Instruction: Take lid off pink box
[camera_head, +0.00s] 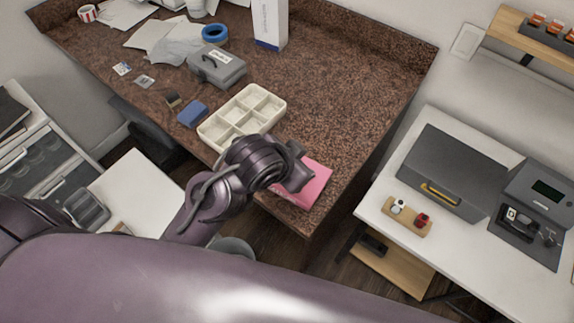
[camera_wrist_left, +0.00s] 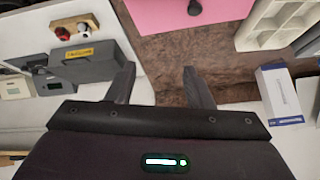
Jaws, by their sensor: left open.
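The pink box (camera_head: 318,186) sits at the near right corner of the brown speckled counter, partly hidden by my left gripper. In the left wrist view its pink top (camera_wrist_left: 225,14) shows at the upper edge, with a dark knob (camera_wrist_left: 194,7) on it. I cannot tell the lid from the box body. My left gripper (camera_head: 299,168) is over the far left part of the box in the head view. In the left wrist view its fingers (camera_wrist_left: 159,70) are apart with nothing between them, and the knob is beyond them. My right gripper is not in view.
On the counter (camera_head: 345,85), a cream divided tray (camera_head: 204,132) stands left of the box. A blue block (camera_head: 192,114), a grey case (camera_head: 217,69) and a white carton (camera_head: 270,25) are farther back. A white table (camera_head: 375,205) with a grey toolbox (camera_head: 445,168) stands to the right.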

